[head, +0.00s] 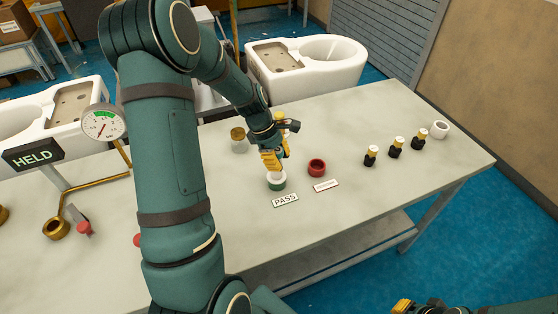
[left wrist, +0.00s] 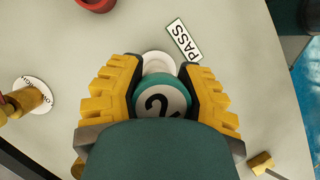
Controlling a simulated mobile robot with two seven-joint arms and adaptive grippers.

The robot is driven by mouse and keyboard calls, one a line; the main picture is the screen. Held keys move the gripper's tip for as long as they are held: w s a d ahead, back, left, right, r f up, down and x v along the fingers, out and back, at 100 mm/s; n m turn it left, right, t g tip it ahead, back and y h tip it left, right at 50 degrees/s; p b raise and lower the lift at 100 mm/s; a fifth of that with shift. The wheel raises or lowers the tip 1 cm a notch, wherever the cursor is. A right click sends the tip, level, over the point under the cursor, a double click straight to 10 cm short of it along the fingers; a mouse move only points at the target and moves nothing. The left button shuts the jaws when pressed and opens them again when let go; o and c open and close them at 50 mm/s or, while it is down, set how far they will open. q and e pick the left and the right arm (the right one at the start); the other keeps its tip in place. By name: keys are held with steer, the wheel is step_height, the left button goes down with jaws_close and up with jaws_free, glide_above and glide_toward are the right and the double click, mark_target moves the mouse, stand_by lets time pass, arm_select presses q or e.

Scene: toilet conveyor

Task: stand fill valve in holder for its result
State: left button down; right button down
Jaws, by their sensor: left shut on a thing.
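My left gripper (head: 272,163) points down over the green holder (head: 277,185) beside the PASS label (head: 285,200). It is shut on the fill valve (head: 276,175), whose pale lower part shows between the fingertips just at the holder. In the left wrist view the valve (left wrist: 161,103) shows a teal ring and a white top marked 2 between the yellow fingers. A white round part shows just beyond it, near the PASS label. I cannot tell whether the valve is seated in the holder. My right gripper (head: 403,306) is only partly visible at the bottom edge.
A red holder (head: 317,168) with its label stands right of the green one. The gauge (head: 103,124) and HELD sign (head: 33,151) are left. The front right tabletop is clear.

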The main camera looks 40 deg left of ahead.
arm_select(q)
steer(key=shift+f, duration=0.2)
steer(key=shift+r, duration=0.1)
steer(key=c, duration=0.6)
jaws_free()
steer(key=shift+f, duration=0.2)
steer(key=shift+r, duration=0.15)
steer(key=shift+a+r, duration=0.1)
steer(key=shift+r, duration=0.2)
steer(key=p+v, duration=0.1)
steer(key=v, duration=1)
steer(key=shift+a+r+p, duration=0.1)
steer(key=shift+r+p, duration=0.15)
steer(key=shift+p, duration=0.15)
